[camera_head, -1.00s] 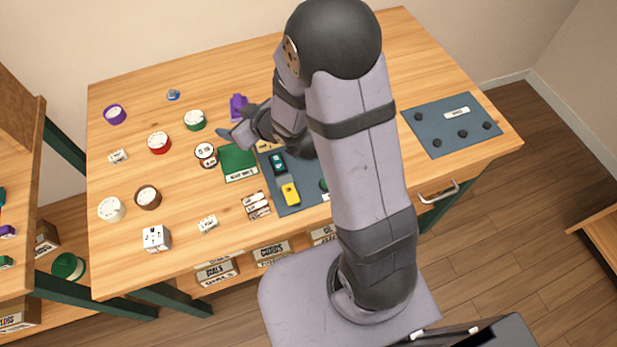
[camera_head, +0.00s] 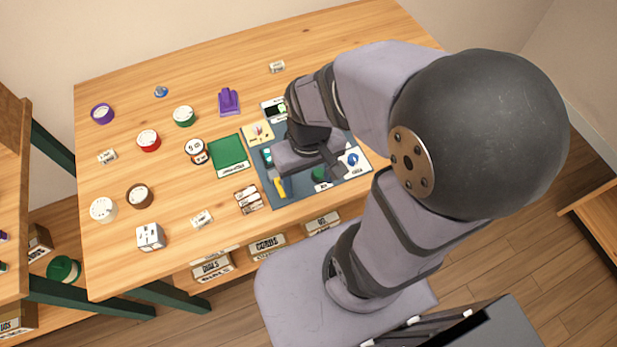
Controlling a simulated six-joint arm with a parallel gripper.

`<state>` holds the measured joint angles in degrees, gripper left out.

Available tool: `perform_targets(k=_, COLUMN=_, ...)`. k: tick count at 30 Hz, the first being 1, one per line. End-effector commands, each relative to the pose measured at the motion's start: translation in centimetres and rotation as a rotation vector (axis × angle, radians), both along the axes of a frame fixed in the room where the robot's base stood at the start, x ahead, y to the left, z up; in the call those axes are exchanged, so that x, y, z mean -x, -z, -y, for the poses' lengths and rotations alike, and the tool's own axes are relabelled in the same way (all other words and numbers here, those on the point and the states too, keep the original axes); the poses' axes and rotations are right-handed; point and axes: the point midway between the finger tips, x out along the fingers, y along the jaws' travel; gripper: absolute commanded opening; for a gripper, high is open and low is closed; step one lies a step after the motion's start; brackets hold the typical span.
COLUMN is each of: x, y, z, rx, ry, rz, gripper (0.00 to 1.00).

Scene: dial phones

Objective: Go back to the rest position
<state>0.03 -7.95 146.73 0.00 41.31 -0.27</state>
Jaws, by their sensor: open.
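My gripper (camera_head: 285,178) is above the dark blue mat (camera_head: 258,192) in the middle of the table, with its fingers pointing down and left. It is open, and I see nothing held in it. My wrist and gripper hide much of the mat. A yellow phone (camera_head: 280,187) and a teal phone (camera_head: 267,156) show in part at the mat's left side, close to the gripper; I cannot tell whether it touches either. A round green piece (camera_head: 319,174) lies on the mat right of the gripper. My arm is folded, its elbow large at the right.
A green mat (camera_head: 228,153) and a purple stand (camera_head: 229,101) lie left of and behind the gripper. Several dials, including a red one (camera_head: 148,140), a white cube (camera_head: 150,237) and small labels spread over the left. The table's back edge is mostly clear.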

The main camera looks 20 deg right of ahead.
Motion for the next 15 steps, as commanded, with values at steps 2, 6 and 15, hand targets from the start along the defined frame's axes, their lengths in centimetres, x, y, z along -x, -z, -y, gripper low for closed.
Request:
perform_targets(k=2, x=0.0, y=0.0, z=0.0, rx=0.000, ry=0.000, rz=0.000, gripper=0.64)
perform_targets(k=6, x=0.0, y=-0.1, z=0.0, rx=0.001, ry=0.000, rz=0.001, gripper=0.64)
perform_targets(k=15, x=-0.1, y=-2.9, z=0.0, rx=0.001, ry=0.000, rz=0.002, gripper=0.64)
